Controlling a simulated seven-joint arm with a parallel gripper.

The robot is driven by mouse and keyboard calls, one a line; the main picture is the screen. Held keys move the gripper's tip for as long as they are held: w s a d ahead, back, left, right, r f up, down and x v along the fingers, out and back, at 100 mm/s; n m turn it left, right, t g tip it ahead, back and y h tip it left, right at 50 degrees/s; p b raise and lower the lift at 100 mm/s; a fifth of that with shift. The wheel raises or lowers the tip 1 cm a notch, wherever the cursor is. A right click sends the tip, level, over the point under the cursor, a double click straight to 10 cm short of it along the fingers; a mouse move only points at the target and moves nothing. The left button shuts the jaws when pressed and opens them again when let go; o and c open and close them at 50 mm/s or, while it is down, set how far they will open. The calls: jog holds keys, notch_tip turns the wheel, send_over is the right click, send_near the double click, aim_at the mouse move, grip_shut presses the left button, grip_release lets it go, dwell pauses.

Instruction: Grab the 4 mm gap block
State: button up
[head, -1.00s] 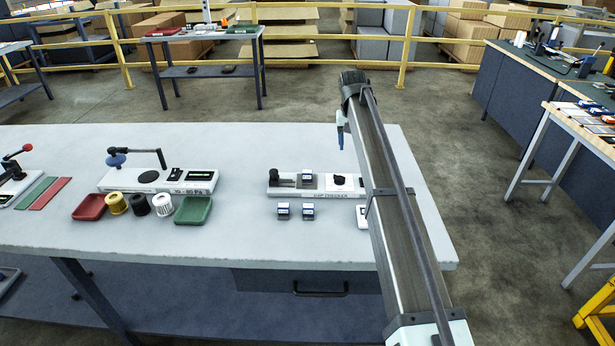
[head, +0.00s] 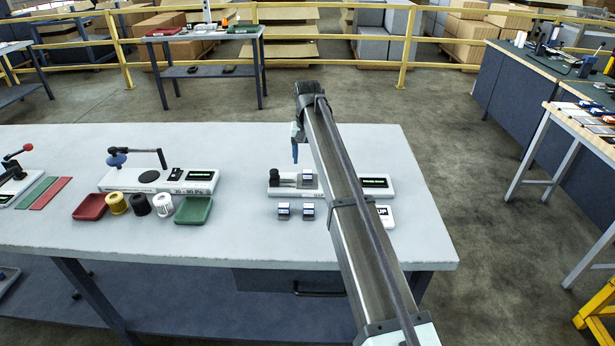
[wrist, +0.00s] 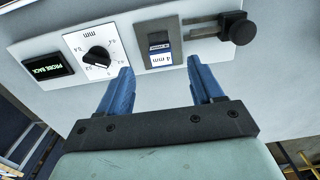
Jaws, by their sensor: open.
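The 4 mm gap block (wrist: 160,55) sits in a grey slot of the white gauge (wrist: 135,77), its blue-and-white "4 mm" label facing up in the wrist view. In the head view a small block (head: 308,176) shows in the same gauge, its label too small to read. My gripper (wrist: 160,68) is open, with its two blue fingers apart and their tips either side of the block in the wrist view. Nothing is between the fingers' grip. In the head view one blue finger (head: 295,152) hangs above the gauge. How high the tips are is unclear.
The gauge has a black knob on a rod (wrist: 240,28), a dial (wrist: 97,57) and a display reading "PROBE BACK" (wrist: 47,68). Two similar blocks (head: 284,210) (head: 308,210) stand on the table in front. A white card (head: 386,216) lies at right.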

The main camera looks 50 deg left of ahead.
aim_at(307, 173)
jog(key=shift+f, duration=3.2)
grip_shut()
